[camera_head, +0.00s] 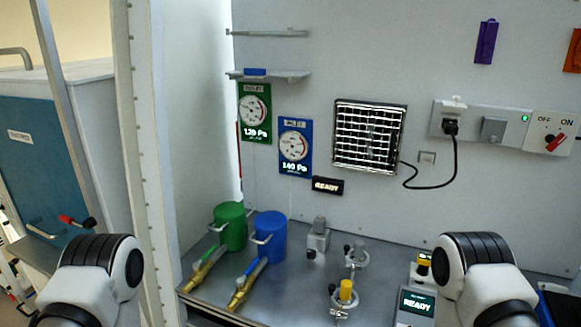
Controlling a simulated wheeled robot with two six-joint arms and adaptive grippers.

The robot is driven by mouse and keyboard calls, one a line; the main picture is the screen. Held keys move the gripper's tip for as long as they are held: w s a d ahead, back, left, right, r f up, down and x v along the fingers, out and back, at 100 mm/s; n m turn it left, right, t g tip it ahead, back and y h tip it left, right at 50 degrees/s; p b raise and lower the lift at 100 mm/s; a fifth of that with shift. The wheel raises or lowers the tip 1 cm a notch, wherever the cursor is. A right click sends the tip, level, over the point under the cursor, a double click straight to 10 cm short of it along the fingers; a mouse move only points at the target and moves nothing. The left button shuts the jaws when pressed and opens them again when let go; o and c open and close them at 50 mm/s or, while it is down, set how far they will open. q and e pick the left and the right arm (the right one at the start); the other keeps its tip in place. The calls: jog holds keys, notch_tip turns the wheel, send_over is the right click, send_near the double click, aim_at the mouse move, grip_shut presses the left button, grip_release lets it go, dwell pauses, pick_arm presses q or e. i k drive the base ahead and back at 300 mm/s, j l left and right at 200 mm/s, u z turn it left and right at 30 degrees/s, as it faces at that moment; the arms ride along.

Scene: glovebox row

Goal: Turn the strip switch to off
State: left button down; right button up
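The power strip (480,133) is on the back wall at the upper right. The strip switch (556,143) is a red and black knob on a white plate at its right end, below the words OFF and ON. The knob looks tilted up and right, toward ON. A small green lamp (525,118) beside the plate is lit. A black plug (450,127) sits in the strip. My arm links show at the lower left and lower right, well below the switch. Neither gripper is in view.
A black cord runs from the plug to a wall grille (369,137). Green (231,227) and blue (270,238) canisters, small fittings and a READY display (417,303) stand on the metal bench (290,297). A purple holder (487,42) hangs above the strip. The wall below the switch is clear.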

aim_at(560, 138)
jog(key=z, duration=1.35)
